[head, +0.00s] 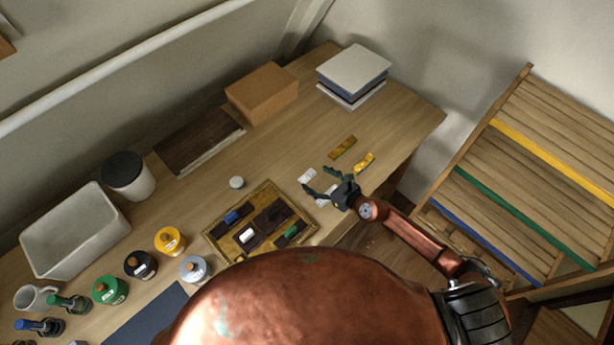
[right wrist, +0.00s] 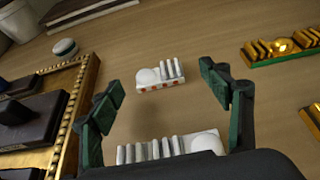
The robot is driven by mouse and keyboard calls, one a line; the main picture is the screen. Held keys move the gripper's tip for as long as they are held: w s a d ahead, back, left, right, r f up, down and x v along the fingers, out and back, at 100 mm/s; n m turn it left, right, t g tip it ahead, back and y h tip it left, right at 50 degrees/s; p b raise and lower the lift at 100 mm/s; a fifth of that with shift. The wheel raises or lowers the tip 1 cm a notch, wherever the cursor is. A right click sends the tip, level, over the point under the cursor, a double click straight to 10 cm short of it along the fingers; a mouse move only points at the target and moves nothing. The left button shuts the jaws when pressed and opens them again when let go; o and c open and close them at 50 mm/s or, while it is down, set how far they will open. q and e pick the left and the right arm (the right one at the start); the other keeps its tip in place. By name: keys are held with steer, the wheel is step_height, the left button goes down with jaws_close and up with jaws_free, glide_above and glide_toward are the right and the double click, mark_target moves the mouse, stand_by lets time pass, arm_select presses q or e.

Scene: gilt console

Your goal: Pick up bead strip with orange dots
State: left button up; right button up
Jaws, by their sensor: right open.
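A white strip with orange-red dots along its near side (right wrist: 161,86) lies on the table in the right wrist view, ahead of my fingers. It bears a round pad and several upright ridges. In the head view it appears to be the small white piece (head: 307,175) just beyond the fingertips. My right gripper (head: 319,183) is open and empty above the table; its dark green fingers show in the right wrist view (right wrist: 160,85). A second white strip (right wrist: 170,146) lies nearer, between and below the fingers, partly hidden by the gripper. My left gripper is not in view.
Two gold strips (head: 342,147) (head: 364,162) lie to the right of the white ones. A gilt tray (head: 216,229) with dark blocks stands to the left, close to the left finger. A small grey-white disc (head: 237,182) sits beyond it. Bare table surrounds the dotted strip.

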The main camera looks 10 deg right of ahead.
mark_target(309, 175)
steer(key=b+x, duration=0.1)
steer(key=x, duration=0.4)
steer(key=shift+s+a, duration=0.15)
steer(key=shift+a, duration=0.05)
steer(key=shift+c, duration=0.3)
steer(key=c, duration=1.3)
steer(key=shift+r, duration=0.1)
